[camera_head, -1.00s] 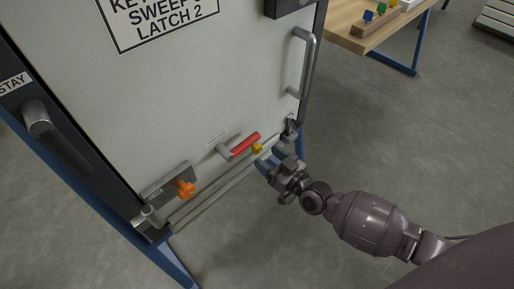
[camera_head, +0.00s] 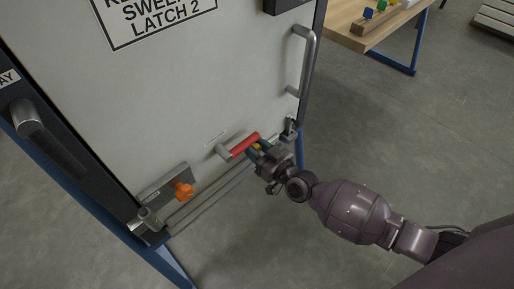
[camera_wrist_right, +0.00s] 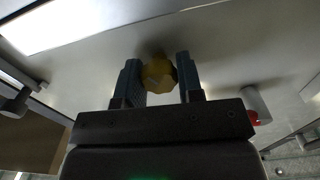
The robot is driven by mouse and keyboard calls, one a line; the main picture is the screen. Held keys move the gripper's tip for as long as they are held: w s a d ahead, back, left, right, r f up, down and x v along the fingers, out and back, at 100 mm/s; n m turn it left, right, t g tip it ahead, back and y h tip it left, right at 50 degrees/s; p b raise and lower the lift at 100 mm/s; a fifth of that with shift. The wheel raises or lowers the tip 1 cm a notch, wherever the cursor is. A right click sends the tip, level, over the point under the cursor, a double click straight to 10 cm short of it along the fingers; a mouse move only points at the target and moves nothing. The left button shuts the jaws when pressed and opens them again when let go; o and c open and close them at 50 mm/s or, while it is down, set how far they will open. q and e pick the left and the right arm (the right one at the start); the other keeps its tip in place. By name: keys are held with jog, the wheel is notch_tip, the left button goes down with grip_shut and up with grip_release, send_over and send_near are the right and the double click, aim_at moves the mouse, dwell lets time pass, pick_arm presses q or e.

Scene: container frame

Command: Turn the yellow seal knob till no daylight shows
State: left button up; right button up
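The yellow seal knob (camera_head: 257,146) sits low on the white door (camera_head: 190,80), just right of and below the red lever handle. In the right wrist view the yellow knob (camera_wrist_right: 159,74) is a faceted piece between the two blue-grey fingers. My right gripper (camera_head: 258,149) is at the knob, its fingers on both sides. In the right wrist view my right gripper (camera_wrist_right: 160,80) shows a narrow gap to the knob, mainly on the right side, so it looks open around it. The head view partly hides the knob behind the fingers. My left gripper is not in view.
A red lever handle (camera_head: 243,145) is close above the right gripper. An orange knob (camera_head: 184,190) is on a metal plate at lower left. A vertical grey handle (camera_head: 308,62) is on the door's right side. A wooden table (camera_head: 364,30) stands at upper right.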

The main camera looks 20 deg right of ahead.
jog(key=shift+c, duration=1.1)
jog(key=shift+m, duration=1.8)
jog(key=o, duration=0.9)
pick_arm(q)
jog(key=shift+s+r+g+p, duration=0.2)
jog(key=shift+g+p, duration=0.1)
jog(key=shift+p, duration=0.75)
pick_arm(e)
jog(key=shift+v, duration=5.4)
